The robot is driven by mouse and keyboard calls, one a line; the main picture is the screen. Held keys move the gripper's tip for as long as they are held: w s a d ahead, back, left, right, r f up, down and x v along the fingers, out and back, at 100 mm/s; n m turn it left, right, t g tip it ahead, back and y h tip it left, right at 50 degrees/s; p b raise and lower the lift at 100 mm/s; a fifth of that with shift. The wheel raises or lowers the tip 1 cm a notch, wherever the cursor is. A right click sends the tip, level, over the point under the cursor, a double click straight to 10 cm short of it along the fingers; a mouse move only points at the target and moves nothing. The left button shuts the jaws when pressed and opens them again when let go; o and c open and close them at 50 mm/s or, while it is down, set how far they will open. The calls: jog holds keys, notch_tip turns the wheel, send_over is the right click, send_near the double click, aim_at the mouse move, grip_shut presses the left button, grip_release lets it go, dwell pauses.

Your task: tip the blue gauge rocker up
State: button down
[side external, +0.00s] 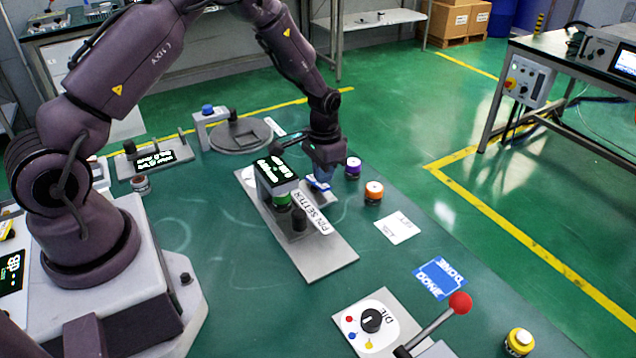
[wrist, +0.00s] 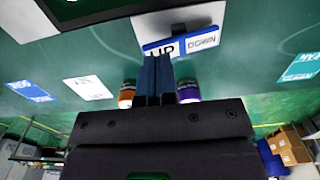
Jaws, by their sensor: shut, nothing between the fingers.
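The blue gauge rocker (wrist: 207,42) shows in the wrist view as a white-faced plate with a blue edge, marked UP on its left half and DOWN on its right half. In the side view the blue and white rocker (side external: 315,184) sits on a small grey base behind the pin setter, partly hidden by my gripper. My gripper (side external: 322,178) points down there with its fingers shut and empty. In the wrist view the blue-grey fingertips (wrist: 154,60) overlap the UP half. I cannot tell whether they touch it.
The pin setter (side external: 318,262) with its display stands just left of the rocker. A lever with a red knob (side external: 460,303) rises at the front. The right-hand bench edge is near.

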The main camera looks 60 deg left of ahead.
aim_at(323, 186)
jog(key=shift+f, duration=1.1)
dwell(0.3)
jog(key=shift+r, duration=3.5)
jog(key=s+d+r+t, duration=0.2)
jog(key=s+d+r, duration=0.3)
jog(key=s+r, duration=0.6)
jog(key=s+d+r+t, duration=0.3)
jog(key=s+d+r, duration=0.1)
jog(key=s+r, duration=0.8)
notch_tip(323, 186, up, 2)
jog(key=shift+s+d+r+t, duration=0.15)
jog(key=shift+s+d+t, duration=0.05)
jog(key=shift+d+t, duration=0.15)
